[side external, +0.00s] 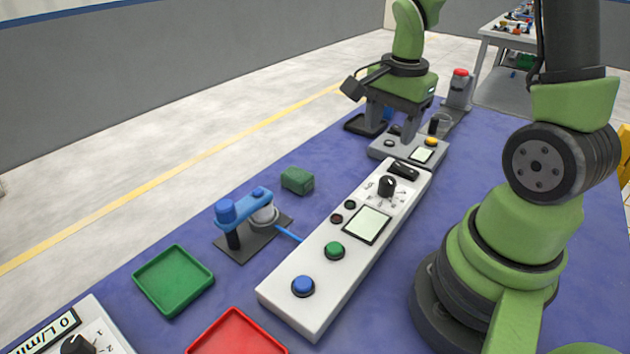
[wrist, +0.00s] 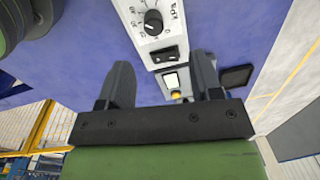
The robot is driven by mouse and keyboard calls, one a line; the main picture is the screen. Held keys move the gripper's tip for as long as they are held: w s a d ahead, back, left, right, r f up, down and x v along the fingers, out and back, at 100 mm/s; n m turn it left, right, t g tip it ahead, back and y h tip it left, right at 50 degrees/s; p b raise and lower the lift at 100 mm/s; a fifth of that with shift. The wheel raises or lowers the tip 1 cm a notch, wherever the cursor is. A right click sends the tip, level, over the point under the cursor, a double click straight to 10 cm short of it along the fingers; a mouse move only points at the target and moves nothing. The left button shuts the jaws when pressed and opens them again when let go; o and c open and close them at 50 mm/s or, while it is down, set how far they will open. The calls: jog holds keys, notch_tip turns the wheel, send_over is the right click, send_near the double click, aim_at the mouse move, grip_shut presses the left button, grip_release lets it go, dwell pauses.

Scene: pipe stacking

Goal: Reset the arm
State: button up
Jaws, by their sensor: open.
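My gripper (side external: 398,126) hangs over the far end of the blue table, near a small panel (side external: 408,148) with a screen and a yellow button. Its two grey fingers point down and stand apart, with nothing seen between them. In the wrist view my gripper (wrist: 162,62) shows its fingers spread either side of that panel, whose screen (wrist: 171,81) and yellow button (wrist: 176,95) show between them. The exact height of the fingertips above the table is hard to tell.
A long white control panel (side external: 320,275) runs along the table. Left of it are a blue-topped pipe fixture (side external: 240,210), a green block (side external: 297,181), a green tray (side external: 173,279) and a red tray (side external: 236,335). A black tray (wrist: 237,77) and a red-button box (side external: 459,90) stand near my gripper.

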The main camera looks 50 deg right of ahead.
jog(key=s+a+r+n+t+y, duration=0.1)
jog(key=s+a+r+n+t, duration=0.2)
jog(key=a+r+n, duration=0.4)
jog(key=s+a+r+n+t+y, duration=0.1)
jog(key=s+a+r+n+t, duration=0.2)
jog(key=a+r+n, duration=0.4)
jog(key=shift+s+a+r+n, duration=0.15)
jog(key=shift+s+n, duration=0.35)
jog(key=shift+s, duration=0.15)
